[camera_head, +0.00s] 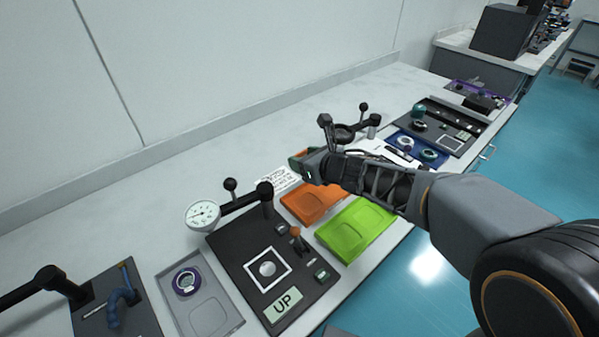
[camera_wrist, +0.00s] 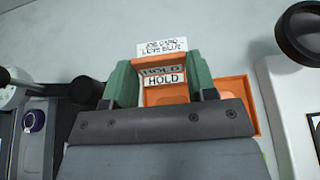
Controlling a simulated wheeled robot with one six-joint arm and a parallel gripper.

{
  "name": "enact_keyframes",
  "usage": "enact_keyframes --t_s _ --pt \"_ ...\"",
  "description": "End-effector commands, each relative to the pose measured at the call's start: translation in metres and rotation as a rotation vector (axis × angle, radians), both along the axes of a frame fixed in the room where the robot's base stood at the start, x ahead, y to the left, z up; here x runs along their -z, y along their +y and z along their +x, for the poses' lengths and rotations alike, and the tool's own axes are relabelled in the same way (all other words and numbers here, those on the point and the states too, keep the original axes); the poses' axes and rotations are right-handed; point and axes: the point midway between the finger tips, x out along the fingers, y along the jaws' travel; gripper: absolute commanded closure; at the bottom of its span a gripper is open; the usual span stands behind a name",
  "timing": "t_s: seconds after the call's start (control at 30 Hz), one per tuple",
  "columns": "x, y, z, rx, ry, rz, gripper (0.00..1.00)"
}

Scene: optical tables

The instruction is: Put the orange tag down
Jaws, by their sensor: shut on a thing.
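My gripper (camera_head: 304,163) is above the worktop at the back edge of an orange tray (camera_head: 312,203). In the head view only a bit of the tag (camera_head: 301,153) shows at the fingers. A white job card (camera_head: 277,179) lies behind the orange tray; in the wrist view the card (camera_wrist: 162,47) shows just beyond the tag. I cannot tell how high the tag is above the surface.
A lime green tray (camera_head: 355,228) sits in front of the orange tray. A black panel marked UP with a dial gauge (camera_head: 203,214) stands to the left. A blue tray (camera_head: 418,148) and a black stand (camera_head: 345,132) are to the right. The worktop behind is clear.

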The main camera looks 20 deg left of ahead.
Motion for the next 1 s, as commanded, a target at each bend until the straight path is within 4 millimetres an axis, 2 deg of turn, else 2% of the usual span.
enact_keyframes --t_s 0.33,0.5,0.6,0.87,1.0 --pt "0.036 0.018 0.078 -0.011 0.005 -0.003 0.70" --pt "0.067 0.022 0.101 -0.011 0.005 -0.001 0.70" --pt "0.078 0.022 0.110 -0.011 0.003 -0.002 0.70" --pt "0.091 0.023 0.121 -0.009 0.003 -0.001 0.70" --pt "0.108 0.023 0.126 -0.008 0.005 -0.002 0.70"
